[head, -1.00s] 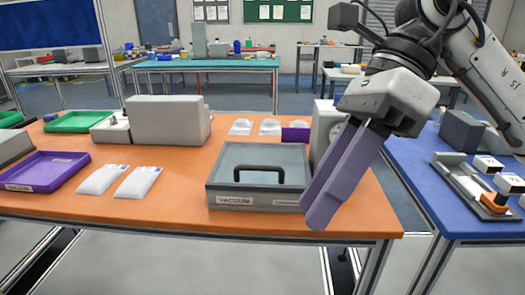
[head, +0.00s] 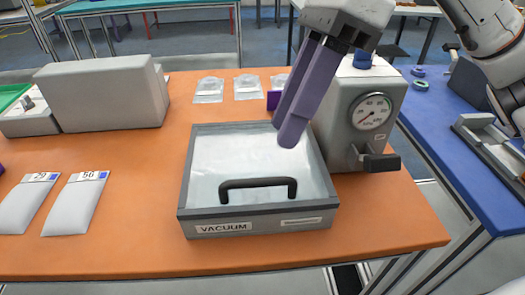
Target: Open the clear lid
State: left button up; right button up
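The clear lid (head: 235,155) is a see-through panel in a grey frame, lying flat and closed on a grey box labelled VACUUM (head: 258,226). A black bar handle (head: 258,187) stands near the lid's front edge. My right gripper (head: 287,136), with long purple fingers, comes down from the upper right. Its fingertips show over the lid's far right part, beyond the handle and apart from it. The fingers overlap in this view, so their gap cannot be judged. They hide the lid's far right corner. My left gripper is out of view.
A grey unit with a round gauge (head: 372,112) and a black side lever (head: 380,162) stands right of the box. Two white pouches (head: 75,203) lie at left. A large grey block (head: 103,93) and clear packets (head: 247,88) are behind. Orange tabletop is free in front.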

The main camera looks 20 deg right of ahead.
jog(key=x, duration=0.7)
jog(key=shift+a+f, duration=0.1)
jog(key=shift+f, duration=0.25)
grip_shut()
